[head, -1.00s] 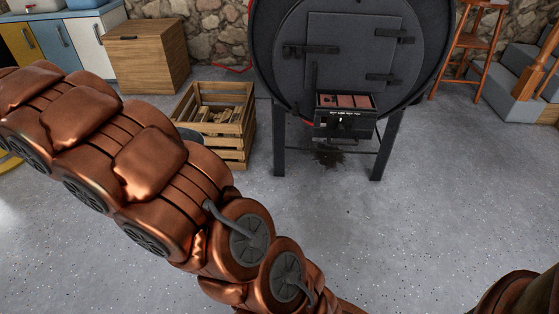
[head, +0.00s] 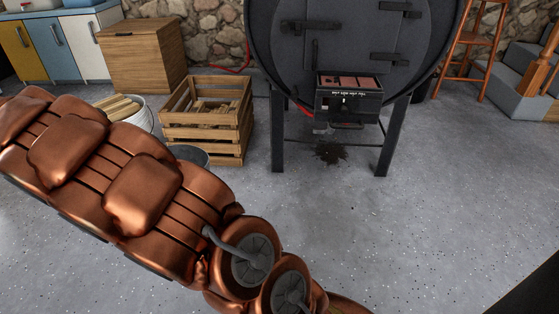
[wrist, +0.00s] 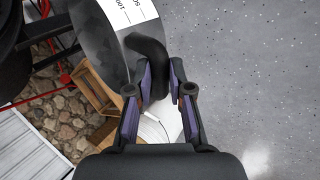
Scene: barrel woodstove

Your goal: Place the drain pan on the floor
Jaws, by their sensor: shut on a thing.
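My gripper (wrist: 160,95) shows only in the wrist view; the head view shows my copper arm but not its end. The two fingers are closed around a dark rounded part, which looks like a handle. A mottled grey metal body with a white printed label lies just beyond it, and I take this held thing to be the drain pan (wrist: 92,38). Its full shape and lower side are hidden or out of frame. The grey speckled floor (head: 400,220) shows in the head view, with a dark stain (head: 330,152) under the stove.
The black barrel stove (head: 350,35) stands on legs, with a control box on its front. The floor in front is clear.

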